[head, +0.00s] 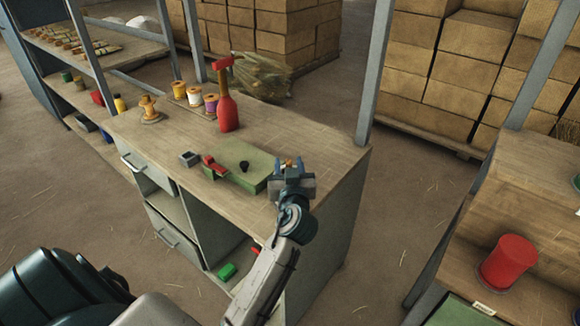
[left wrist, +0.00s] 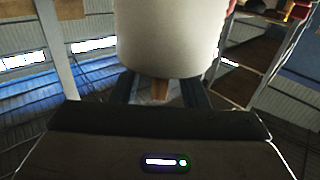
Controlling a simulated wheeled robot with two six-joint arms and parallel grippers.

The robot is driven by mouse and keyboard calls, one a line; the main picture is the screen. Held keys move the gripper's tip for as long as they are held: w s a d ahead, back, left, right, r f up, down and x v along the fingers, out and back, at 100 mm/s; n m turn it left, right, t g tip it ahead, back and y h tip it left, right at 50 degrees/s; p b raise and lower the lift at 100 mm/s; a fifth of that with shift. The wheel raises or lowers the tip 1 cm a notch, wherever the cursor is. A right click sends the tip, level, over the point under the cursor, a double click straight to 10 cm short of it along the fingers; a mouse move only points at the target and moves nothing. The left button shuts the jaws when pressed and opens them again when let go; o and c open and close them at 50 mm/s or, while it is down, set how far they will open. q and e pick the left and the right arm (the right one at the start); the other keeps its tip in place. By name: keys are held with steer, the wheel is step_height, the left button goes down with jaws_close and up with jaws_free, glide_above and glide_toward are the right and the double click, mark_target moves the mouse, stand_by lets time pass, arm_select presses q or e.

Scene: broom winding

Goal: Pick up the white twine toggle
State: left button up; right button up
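My left gripper (head: 287,164) is at the right end of the green block on the workbench. Its two dark blue fingers stand apart. A small tan-orange piece (head: 288,162) shows between them, perhaps the toggle; its contact with the fingers is unclear. In the left wrist view a narrow brown piece (left wrist: 160,89) shows between the fingers (left wrist: 158,92), below a large white cylinder (left wrist: 168,38) that fills the upper middle. I cannot tell whether this cylinder is the toggle. A white spool (head: 195,97) stands at the back of the bench. My right gripper is not in view.
The green block (head: 238,168) with a black knob lies left of my gripper, beside a red clamp-like piece (head: 215,165) and a small grey box (head: 189,159). A metal post (head: 374,75) rises at the bench's back right corner.

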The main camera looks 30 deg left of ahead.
arm_select(q)
steer(key=shift+s+d+r, duration=0.15)
steer(key=c, duration=0.4)
steer(key=shift+c, duration=1.4)
steer(key=shift+w+a+f, duration=0.2)
steer(key=shift+f, duration=0.1)
jaws_close()
